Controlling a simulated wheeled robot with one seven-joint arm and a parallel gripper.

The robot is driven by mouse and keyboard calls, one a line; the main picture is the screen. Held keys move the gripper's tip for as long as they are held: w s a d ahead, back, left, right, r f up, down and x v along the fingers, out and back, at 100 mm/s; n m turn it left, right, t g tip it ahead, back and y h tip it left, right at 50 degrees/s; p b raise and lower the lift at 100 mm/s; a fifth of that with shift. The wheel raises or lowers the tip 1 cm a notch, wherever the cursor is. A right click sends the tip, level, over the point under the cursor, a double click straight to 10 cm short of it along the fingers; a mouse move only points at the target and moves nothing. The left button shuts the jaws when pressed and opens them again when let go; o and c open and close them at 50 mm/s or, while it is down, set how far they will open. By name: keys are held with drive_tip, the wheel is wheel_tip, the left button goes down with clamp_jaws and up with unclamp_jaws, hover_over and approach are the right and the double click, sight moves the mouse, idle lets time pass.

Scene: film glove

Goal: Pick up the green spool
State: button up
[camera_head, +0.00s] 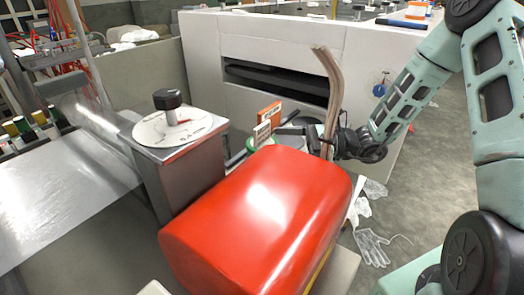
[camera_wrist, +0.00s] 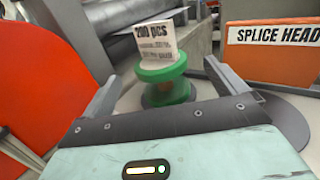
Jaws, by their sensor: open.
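The green spool (camera_wrist: 165,88) stands upright in the middle of the wrist view, with a white "200 pcs" card (camera_wrist: 157,42) at its top. In the head view only a small part of the spool (camera_head: 251,144) shows behind the red body. My gripper (camera_wrist: 165,82) is open, with one finger to the left of the spool and one to the right. Gaps show between the fingers and the spool, and nothing is held. In the head view my gripper (camera_head: 266,136) reaches in from the right; its fingertips are partly hidden.
A large red rounded body (camera_head: 255,215) stands close in front of my gripper. An orange "SPLICE HEAD" box (camera_wrist: 270,42) is close by the right finger. A metal post (camera_head: 180,160) carries a white disc with a black knob. Bent tubes (camera_head: 332,95) rise beside my wrist.

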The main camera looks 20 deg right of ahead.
sight(257, 145)
drive_tip(key=shift+f+x, duration=0.15)
drive_tip(key=shift+x, duration=1.6)
drive_tip(key=shift+f+x, duration=0.15)
drive_tip(key=shift+x, duration=1.6)
drive_tip(key=shift+c, duration=0.4)
drive_tip(key=c, duration=1.2)
